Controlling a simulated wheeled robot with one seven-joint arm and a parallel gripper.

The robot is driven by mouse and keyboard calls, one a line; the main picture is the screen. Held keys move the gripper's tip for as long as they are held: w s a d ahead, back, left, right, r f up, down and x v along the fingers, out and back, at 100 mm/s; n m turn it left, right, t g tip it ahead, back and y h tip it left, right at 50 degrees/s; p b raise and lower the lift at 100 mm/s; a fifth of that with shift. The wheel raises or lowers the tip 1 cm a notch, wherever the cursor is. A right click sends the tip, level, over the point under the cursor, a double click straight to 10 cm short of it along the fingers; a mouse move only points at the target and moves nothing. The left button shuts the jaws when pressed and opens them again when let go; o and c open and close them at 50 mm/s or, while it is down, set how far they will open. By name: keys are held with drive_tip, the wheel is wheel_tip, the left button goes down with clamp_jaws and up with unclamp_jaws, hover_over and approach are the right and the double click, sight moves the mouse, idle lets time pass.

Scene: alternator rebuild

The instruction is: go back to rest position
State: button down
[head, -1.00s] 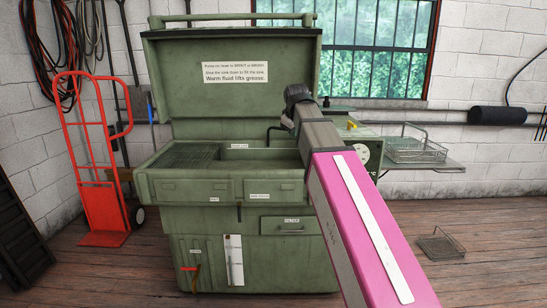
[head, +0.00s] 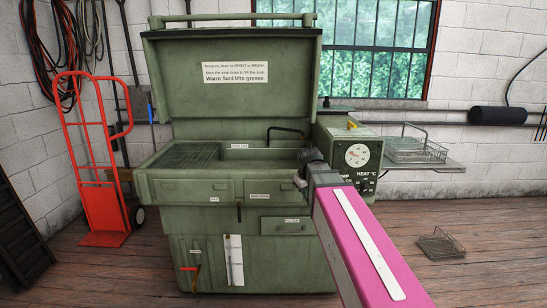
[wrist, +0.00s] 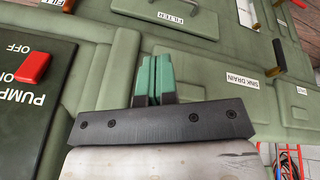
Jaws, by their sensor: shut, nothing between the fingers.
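My gripper (head: 299,181) is in front of the right part of a green parts washer (head: 195,225), near its front edge, at the end of my pink arm. In the wrist view my gripper's green fingers (wrist: 153,80) are together with nothing between them. They point at the washer's green front panels. I cannot tell how far they are from the panels.
The washer's lid (head: 235,100) stands open. A dial (head: 357,155) sits on its right. The wrist view shows a red pump switch (wrist: 33,68) and a sink drain label (wrist: 258,72). A red hand truck (head: 100,175) stands left.

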drive_tip(key=s+d+f+m+g, duration=0.2)
drive_tip(key=s+f, duration=0.6)
drive_tip(key=f, duration=0.4)
drive_tip(key=s+d+f+m+g, duration=0.1)
drive_tip(key=s+d+f+m, duration=0.2)
drive_tip(key=s+f, duration=0.5)
wheel_tip(320, 180, down, 4)
drive_tip(key=shift+s+d+f+g, duration=0.1)
drive_tip(key=shift+s+d+g, duration=0.3)
drive_tip(key=shift+d, duration=0.15)
